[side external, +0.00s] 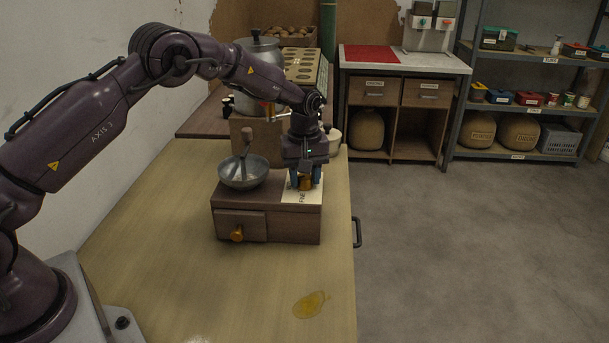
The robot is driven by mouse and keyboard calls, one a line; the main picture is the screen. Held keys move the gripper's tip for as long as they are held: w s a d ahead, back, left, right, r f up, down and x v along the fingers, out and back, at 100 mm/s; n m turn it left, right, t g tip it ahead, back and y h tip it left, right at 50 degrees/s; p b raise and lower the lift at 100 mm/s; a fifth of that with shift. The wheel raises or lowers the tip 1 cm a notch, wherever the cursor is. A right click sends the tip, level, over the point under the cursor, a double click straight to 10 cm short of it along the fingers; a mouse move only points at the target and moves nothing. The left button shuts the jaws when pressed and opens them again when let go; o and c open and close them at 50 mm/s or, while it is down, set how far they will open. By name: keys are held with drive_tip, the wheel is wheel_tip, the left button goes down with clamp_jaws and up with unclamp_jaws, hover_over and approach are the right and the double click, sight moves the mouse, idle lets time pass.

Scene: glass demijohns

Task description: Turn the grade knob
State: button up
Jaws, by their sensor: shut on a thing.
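A wooden grinder box (272,222) stands on the pale wooden table. A metal bowl with a crank handle (245,176) sits on its left top. A cream plate (291,193) lettered "FINE" lies on its right top, partly hidden by my gripper. My gripper (305,182) points down over this plate with its blue fingers around the small brownish-orange grade knob (305,185). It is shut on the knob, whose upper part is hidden. The knob's pointing direction cannot be made out. The front drawer (240,223) has an orange pull (237,234).
A yellow-brown puddle (310,304) lies on the table's front right. A large metal pot (258,75) and a tray with round holes (302,65) stand behind the grinder. The table front (215,285) is mostly clear. A dark handle (357,232) juts from the right edge.

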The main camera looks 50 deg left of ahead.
sight(305, 176)
drive_tip(key=m, duration=0.4)
drive_tip(key=shift+r+m, duration=0.1)
drive_tip(key=shift+m, duration=0.3)
drive_tip(key=m, duration=0.9)
drive_tip(key=shift+m, duration=2.2)
drive_tip(key=o, duration=0.9)
wheel_tip(305, 176, up, 13)
drive_tip(key=shift+f, duration=0.1)
